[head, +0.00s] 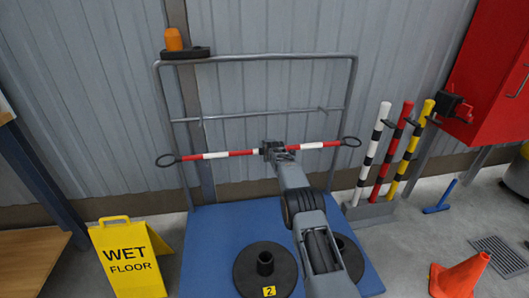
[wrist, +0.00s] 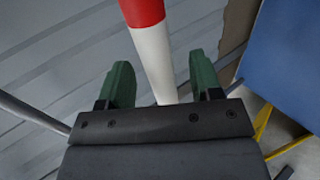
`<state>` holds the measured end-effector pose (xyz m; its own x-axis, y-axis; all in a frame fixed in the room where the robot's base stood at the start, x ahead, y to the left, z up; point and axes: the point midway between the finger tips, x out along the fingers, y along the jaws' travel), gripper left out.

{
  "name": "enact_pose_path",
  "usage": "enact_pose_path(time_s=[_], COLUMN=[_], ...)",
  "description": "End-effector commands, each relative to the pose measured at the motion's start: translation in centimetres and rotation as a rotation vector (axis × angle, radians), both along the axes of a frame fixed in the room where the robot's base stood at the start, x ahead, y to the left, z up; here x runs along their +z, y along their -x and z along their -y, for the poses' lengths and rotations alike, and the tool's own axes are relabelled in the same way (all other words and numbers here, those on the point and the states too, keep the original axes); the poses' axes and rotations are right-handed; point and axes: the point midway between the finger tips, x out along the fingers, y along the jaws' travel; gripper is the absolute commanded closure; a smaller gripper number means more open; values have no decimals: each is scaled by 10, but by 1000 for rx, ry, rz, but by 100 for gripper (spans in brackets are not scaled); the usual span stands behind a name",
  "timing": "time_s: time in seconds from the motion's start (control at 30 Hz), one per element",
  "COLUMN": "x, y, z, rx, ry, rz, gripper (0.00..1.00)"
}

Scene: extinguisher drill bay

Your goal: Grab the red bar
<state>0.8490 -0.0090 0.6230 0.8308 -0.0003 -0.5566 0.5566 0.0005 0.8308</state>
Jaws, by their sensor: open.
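The red bar (head: 240,154) has red and white bands and a dark ring at each end. In the head view it lies level across the front of a grey tube frame. My gripper (head: 273,148) is at its middle and hides part of it. In the wrist view the bar (wrist: 152,52) shows a red and a white band and runs between the two green fingers of my gripper (wrist: 160,82). The fingers are open, with a gap on each side of the bar. How deep it lies between them I cannot tell.
The grey frame (head: 262,56) stands on a blue base (head: 210,222) with black discs (head: 265,270). Striped posts (head: 378,160) and a red cabinet (head: 490,75) are at right. A yellow wet-floor sign (head: 128,262) is at left, an orange cone (head: 458,275) at lower right.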

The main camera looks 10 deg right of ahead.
Motion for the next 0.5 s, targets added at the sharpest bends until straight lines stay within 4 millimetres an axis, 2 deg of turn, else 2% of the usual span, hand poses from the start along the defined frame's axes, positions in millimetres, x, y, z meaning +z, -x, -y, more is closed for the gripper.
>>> enact_pose_path(time_s=[0.13,0.5], x=[0,0], y=[0,0], z=[0,0], rx=[0,0], ry=[0,0], rz=[0,1], gripper=[42,77])
